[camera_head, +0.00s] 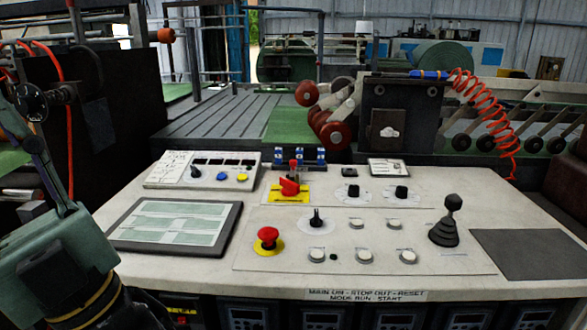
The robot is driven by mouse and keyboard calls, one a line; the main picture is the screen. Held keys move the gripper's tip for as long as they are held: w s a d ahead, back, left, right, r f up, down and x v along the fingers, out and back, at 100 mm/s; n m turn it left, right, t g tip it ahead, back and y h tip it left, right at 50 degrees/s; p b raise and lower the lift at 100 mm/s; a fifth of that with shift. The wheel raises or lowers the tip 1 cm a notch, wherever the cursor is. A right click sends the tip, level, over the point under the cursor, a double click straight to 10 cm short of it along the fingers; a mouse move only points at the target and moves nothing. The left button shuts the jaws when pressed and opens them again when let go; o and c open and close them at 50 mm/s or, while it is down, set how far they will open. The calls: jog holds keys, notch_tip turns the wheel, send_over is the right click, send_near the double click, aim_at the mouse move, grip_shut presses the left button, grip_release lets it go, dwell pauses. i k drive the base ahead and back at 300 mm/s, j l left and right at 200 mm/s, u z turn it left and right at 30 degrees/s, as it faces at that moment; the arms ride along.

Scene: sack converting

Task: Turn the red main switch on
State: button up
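The red main switch (289,187) is a red rotary handle on a yellow plate (289,197). It sits toward the back of the white control desk (215,262), left of the middle of the panel. Its handle looks turned roughly sideways, slightly slanted, but its exact setting is too small to read. A small red and metal piece stands just behind it. Part of my arm shows at the lower left, well apart from the switch. I cannot make out my gripper's fingers, and nothing touches the switch.
A red mushroom button (267,234) on a yellow base stands in front of the switch. A black selector (316,218), two black knobs, several white buttons and a tall black joystick (446,224) are to the right. A framed screen (176,223) and small button box (203,171) lie left.

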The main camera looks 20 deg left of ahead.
aim_at(290, 188)
jog(key=k+u, duration=0.15)
jog(key=i+j, duration=0.15)
jog(key=i, duration=0.35)
jog(key=i+j, duration=0.15)
jog(key=i, duration=0.3)
